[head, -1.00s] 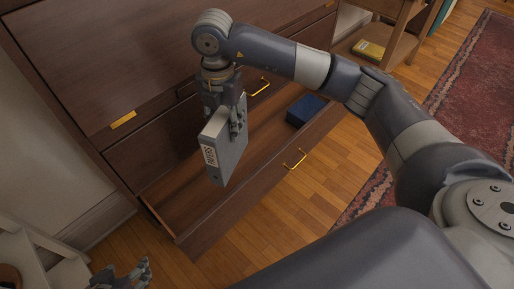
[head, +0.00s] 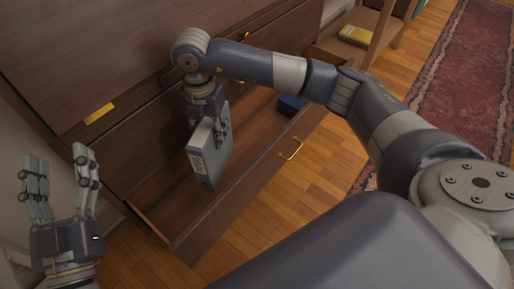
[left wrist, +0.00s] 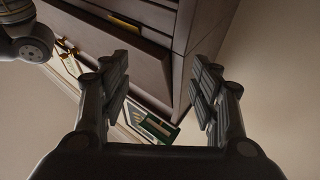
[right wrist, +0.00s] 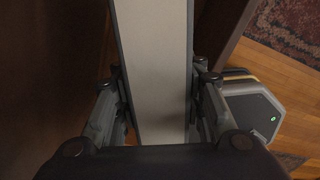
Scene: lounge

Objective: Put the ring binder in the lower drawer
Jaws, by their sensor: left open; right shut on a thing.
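The grey ring binder (head: 209,155) is held upright by my right gripper (head: 208,125) in the head view, over the open lower drawer (head: 186,208). In the right wrist view the binder (right wrist: 155,70) stands between the two closed fingers (right wrist: 160,105). The drawer is pulled out from the brown wooden cabinet. Whether the binder's bottom edge touches the drawer floor cannot be told. My left gripper (head: 60,185) is open and empty at the left of the head view, left of the drawer. Its spread fingers (left wrist: 160,95) also show in the left wrist view.
A dark blue box (head: 290,105) lies in the drawer's far right end. The drawer front has a brass handle (head: 291,149). A wooden shelf with a yellow book (head: 356,35) stands at the back right. Wooden floor and a red rug (head: 450,80) lie to the right.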

